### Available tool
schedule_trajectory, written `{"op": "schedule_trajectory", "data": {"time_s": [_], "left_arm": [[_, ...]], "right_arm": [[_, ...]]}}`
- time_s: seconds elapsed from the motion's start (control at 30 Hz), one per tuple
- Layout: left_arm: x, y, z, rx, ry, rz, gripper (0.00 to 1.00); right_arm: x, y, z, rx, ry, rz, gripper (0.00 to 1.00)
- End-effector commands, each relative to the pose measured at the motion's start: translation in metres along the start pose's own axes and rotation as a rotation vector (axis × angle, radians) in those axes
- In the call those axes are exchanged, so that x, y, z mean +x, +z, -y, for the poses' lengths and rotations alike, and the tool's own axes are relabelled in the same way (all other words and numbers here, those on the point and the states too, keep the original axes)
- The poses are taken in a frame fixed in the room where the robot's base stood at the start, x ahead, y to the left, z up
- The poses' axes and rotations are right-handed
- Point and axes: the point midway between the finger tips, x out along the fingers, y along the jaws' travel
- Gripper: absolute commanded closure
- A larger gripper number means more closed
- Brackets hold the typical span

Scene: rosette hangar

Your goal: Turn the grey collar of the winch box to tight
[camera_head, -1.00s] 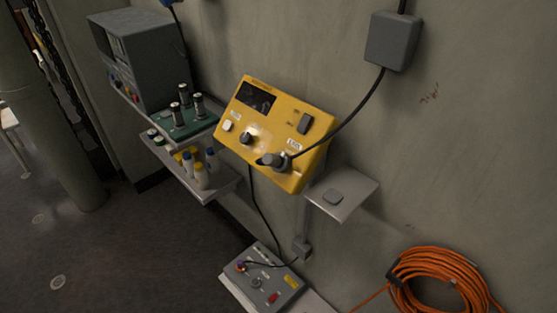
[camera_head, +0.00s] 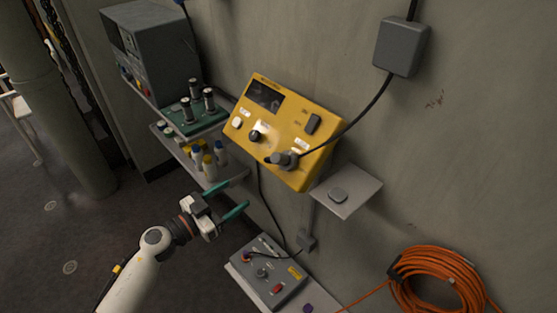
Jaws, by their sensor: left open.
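A yellow control box (camera_head: 284,128), the likely winch box, is mounted tilted on the grey wall. Its label is too small to read. At its lower right a grey collar (camera_head: 284,159) sits around a plug, and a black cable runs from it up to a grey wall box. Whether the collar is tight or loose cannot be told. My left gripper (camera_head: 236,199) has teal fingers spread apart with nothing between them. It is below and left of the collar, clear of the yellow box. My right gripper is not in view.
A small shelf (camera_head: 347,192) with a grey pad stands right of the yellow box. A grey switch box (camera_head: 268,273) sits below. At left are a shelf of bottles (camera_head: 235,176) and a green rack (camera_head: 193,126). An orange cable coil (camera_head: 440,282) hangs lower right.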

Motion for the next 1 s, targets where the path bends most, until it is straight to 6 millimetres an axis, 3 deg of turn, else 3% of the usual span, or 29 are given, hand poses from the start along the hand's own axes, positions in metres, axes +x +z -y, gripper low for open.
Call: {"op": "schedule_trajectory", "data": {"time_s": [0.03,0.1,0.2,0.37,0.8,1.0], "left_arm": [[0.003,0.026,0.006,0.028,-0.051,0.012,0.34],[0.006,0.047,0.014,0.049,-0.101,0.013,0.34],[0.008,0.06,0.02,0.062,-0.137,0.008,0.34],[0.021,0.064,0.023,0.06,-0.144,0.008,0.34],[0.103,0.064,0.034,0.059,-0.141,0.008,0.34],[0.122,0.062,0.037,0.06,-0.141,0.007,0.34]], "right_arm": [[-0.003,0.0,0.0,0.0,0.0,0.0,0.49],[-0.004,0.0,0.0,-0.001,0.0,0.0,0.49],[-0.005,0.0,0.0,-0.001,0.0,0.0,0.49],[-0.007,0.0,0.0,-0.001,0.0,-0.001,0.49],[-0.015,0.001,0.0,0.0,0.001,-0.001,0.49],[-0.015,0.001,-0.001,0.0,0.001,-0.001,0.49]]}}
